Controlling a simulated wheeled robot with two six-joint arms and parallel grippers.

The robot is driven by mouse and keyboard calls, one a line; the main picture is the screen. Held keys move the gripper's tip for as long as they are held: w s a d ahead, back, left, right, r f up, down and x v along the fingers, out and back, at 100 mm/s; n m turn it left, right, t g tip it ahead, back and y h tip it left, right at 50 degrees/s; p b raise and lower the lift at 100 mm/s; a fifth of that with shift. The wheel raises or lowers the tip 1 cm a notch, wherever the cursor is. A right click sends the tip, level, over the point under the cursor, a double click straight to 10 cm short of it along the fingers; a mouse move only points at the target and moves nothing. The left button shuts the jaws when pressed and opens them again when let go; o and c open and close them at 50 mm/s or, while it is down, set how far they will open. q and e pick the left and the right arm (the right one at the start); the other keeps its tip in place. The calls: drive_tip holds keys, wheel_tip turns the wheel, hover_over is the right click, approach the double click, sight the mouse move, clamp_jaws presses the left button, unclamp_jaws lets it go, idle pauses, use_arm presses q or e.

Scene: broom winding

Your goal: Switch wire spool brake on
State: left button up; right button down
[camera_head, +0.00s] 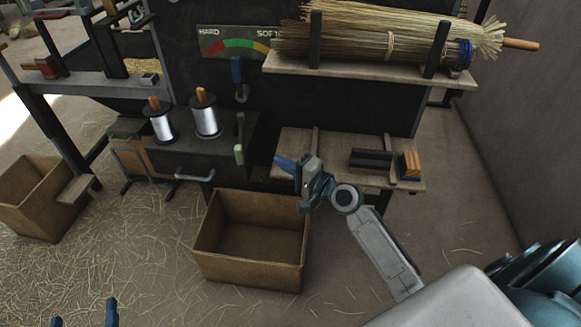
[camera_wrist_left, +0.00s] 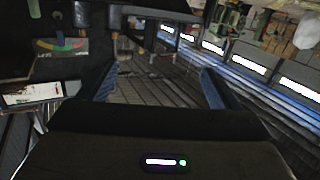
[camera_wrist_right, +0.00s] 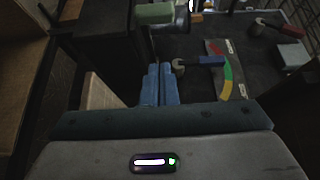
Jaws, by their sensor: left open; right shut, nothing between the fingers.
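Two silver wire spools (camera_head: 206,120) with orange tops stand on a black machine block. A lever with a pale green handle (camera_head: 239,152) is at the block's right side, its handle hanging down; a pale green handle also shows at the top of the right wrist view (camera_wrist_right: 155,13). My right gripper (camera_head: 281,163) is shut and empty, to the right of the green handle and apart from it in the head view. My left gripper (camera_head: 84,316) is open and empty at the bottom left, far from the lever. The left wrist view shows no spools clearly.
A blue-handled lever (camera_head: 236,70) sits below the HARD/SOFT gauge (camera_head: 236,44). An open cardboard box (camera_head: 250,278) stands below my right gripper. A low wooden bench (camera_head: 297,141) is behind it. A shelf (camera_head: 365,75) holds a broom. Straw covers the floor at left.

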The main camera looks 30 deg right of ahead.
use_arm(q)
drive_tip(key=shift+s+f+g, duration=0.2)
drive_tip(key=shift+f+g, duration=0.1)
drive_tip(key=shift+f, duration=0.25)
use_arm(e)
drive_tip(key=w+a, duration=0.5)
drive_tip(key=shift+w+a, duration=0.3)
drive_tip(key=shift+a, duration=0.1)
